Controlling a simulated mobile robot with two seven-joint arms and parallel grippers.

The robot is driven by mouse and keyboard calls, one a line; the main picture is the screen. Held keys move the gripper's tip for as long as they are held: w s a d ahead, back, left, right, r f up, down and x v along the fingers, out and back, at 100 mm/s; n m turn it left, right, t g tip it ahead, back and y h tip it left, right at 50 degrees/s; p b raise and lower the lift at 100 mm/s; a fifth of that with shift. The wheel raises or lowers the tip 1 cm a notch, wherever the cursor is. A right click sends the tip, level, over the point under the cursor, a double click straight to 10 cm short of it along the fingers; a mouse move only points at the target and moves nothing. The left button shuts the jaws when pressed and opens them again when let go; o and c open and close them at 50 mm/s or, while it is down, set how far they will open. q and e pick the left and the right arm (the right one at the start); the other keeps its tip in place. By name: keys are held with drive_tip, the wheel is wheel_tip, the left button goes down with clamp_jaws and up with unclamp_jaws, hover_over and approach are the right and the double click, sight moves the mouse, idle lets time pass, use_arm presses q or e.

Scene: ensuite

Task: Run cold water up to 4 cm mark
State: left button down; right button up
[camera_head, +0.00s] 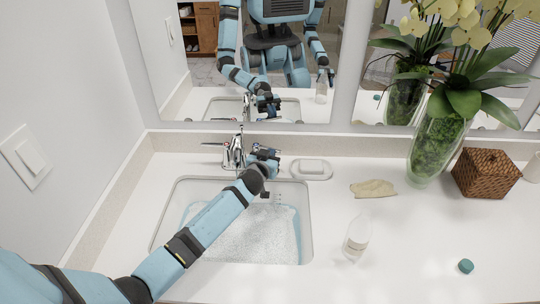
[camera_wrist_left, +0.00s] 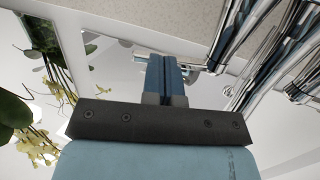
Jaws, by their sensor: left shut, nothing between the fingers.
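The sink (camera_head: 305,222) is set in the white counter. Inside it is a pale, speckled, foam-like surface (camera_head: 245,240) edged in light blue; I cannot make out a 4 cm mark. The chrome faucet (camera_head: 234,153) stands behind the sink, with a handle at its left. My left gripper (camera_head: 268,155) is just right of the faucet, with my forearm crossing over the sink. In the left wrist view its fingers (camera_wrist_left: 166,78) are shut and empty, and the chrome faucet (camera_wrist_left: 240,45) is close at the right. My right gripper is outside both views, apart from a small mirror reflection.
A soap dish (camera_head: 312,170) is right of the faucet. Farther right are a tan cloth-like piece (camera_head: 373,188), a glass vase (camera_head: 428,150) with orchids and a wicker box (camera_head: 486,174). A clear bottle (camera_head: 356,238) and a teal cap (camera_head: 466,266) are nearer. The front-right counter is mostly free.

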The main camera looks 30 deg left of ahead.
use_arm(q)
drive_tip(key=shift+w+d+f+b, duration=0.1)
drive_tip(key=shift+f+b, duration=0.05)
drive_tip(key=shift+b, duration=0.35)
drive_tip(key=w+n+y+b, duration=0.1)
drive_tip(key=y+b, duration=0.1)
drive_tip(key=b, duration=0.1)
drive_tip(key=shift+w+d+f, duration=0.1)
drive_tip(key=shift+d, duration=0.05)
drive_tip(key=shift+w+r, duration=0.2)
drive_tip(key=shift+w, duration=0.35)
drive_tip(key=shift+r, duration=0.2)
